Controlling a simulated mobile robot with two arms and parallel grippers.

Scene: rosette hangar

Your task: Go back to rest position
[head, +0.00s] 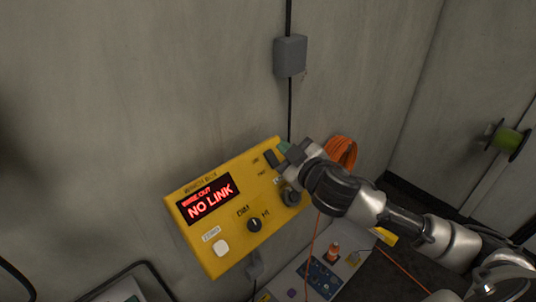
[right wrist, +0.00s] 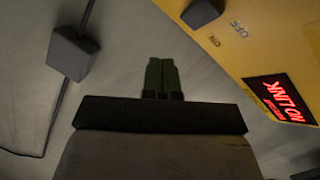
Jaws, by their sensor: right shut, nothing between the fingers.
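My right gripper (head: 284,148) is at the top right edge of a yellow control box (head: 228,246) on the wall, and its arm comes in from the right. In the right wrist view its green fingertips (right wrist: 162,76) are together with nothing between them, in front of grey wall. The box's yellow face (right wrist: 235,50) lies to the right of the fingers there. I cannot tell whether the gripper touches the box. My left gripper is not in view.
The box has a red "NO LINK" display (head: 208,199), a knob (head: 254,225) and a white button (head: 221,248). A grey junction box (head: 290,56) is above on a black cable. An orange cable coil (head: 343,150) hangs behind my arm.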

